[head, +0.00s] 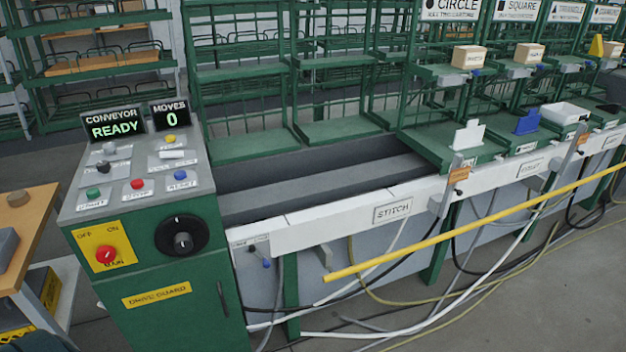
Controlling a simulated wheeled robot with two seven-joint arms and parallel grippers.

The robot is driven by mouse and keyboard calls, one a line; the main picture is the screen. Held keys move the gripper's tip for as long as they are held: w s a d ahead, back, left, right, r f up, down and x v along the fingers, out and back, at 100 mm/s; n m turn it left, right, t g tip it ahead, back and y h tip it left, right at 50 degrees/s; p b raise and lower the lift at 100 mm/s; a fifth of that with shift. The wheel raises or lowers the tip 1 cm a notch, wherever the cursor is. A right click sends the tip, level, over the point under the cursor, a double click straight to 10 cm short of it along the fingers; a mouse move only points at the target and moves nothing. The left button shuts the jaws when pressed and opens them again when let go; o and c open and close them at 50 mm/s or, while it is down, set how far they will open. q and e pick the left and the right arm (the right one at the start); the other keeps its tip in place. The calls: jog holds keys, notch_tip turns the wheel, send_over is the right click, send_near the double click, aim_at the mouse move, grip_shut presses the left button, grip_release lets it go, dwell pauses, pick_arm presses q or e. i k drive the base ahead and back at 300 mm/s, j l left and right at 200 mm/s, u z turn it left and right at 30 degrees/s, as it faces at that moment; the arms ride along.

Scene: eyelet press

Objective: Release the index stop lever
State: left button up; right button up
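No label that I can read says index stop. A small lever with a blue tip (266,262) hangs below a grey bracket at the left end of the white front rail (330,221), beside the green console. The small label by it is too small to read fully. Upright grey levers with orange tags stand on the rail farther right, one (447,192) near the STITCH sign and another (570,155) beyond it. I cannot tell from the picture which lever is the index stop. Neither of my grippers is in view.
The green console (150,298) at left has knobs, buttons and displays reading CONVEYOR READY and MOVES 0. A yellow bar (470,231) runs along the front right. Cables and hoses lie beneath the rail. Boxes (469,57) sit on stations at the back right. A wooden table (34,222) stands at left.

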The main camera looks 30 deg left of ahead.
aim_at(266, 264)
jog(key=j+u, duration=0.15)
jog(key=u, duration=1.55)
